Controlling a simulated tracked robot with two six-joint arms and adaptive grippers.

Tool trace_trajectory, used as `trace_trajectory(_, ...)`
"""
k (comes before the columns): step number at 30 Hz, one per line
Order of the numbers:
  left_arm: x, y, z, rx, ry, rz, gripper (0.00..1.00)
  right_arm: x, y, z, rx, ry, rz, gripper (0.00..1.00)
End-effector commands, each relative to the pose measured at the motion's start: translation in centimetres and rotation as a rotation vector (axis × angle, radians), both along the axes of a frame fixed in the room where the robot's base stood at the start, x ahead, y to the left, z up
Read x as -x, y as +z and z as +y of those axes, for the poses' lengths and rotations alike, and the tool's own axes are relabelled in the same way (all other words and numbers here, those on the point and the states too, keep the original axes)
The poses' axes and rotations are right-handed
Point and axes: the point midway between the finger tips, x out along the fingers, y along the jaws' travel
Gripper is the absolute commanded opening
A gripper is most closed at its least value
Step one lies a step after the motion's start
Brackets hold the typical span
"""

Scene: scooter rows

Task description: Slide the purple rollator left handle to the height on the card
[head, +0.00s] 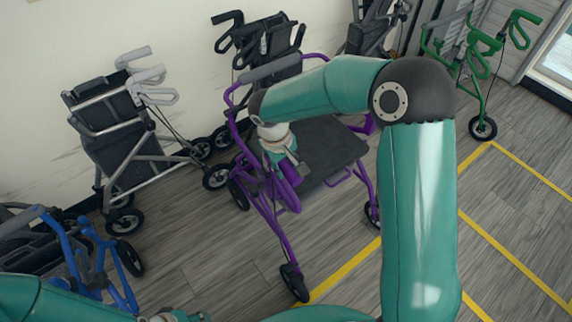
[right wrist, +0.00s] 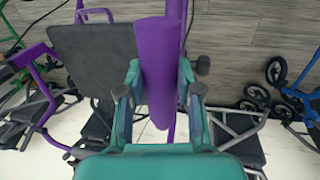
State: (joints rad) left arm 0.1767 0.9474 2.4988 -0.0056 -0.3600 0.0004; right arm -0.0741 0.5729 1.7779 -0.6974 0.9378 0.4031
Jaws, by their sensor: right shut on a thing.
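The purple rollator (head: 262,195) stands in the middle of the head view, with a dark seat (head: 330,150) and a grey backrest bar. My right gripper (head: 286,172) reaches down to its near side and is shut on the purple left handle (head: 287,192). In the right wrist view, the fingers of this gripper (right wrist: 160,92) sit on both sides of the thick purple handle grip (right wrist: 158,60). My right arm covers part of the frame in the head view. I see no height card.
A grey rollator (head: 120,150) and a black one (head: 262,45) stand by the wall. A blue rollator (head: 70,255) is at lower left and a green one (head: 478,60) at upper right. Yellow lines (head: 510,265) mark the floor. Floor in front of the purple rollator is clear.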

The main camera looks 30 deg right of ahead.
Motion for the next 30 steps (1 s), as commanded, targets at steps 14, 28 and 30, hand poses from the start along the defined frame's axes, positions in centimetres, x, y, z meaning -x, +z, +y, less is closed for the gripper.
trace_trajectory(14, 0.0, 0.2, 0.0, 0.000, 0.000, -0.001, 0.40, 0.0, 0.2, 0.0, 0.000, 0.001, -0.002, 0.60)
trace_trajectory(28, 0.0, 0.2, 0.0, 0.000, 0.000, -0.001, 0.40, -0.1, 2.9, 0.5, 0.000, 0.000, -0.006, 0.60)
trace_trajectory(30, 0.0, 0.2, 0.0, 0.000, 0.000, -0.001, 0.40, -0.1, 4.2, 0.8, 0.000, 0.001, -0.007, 0.60)
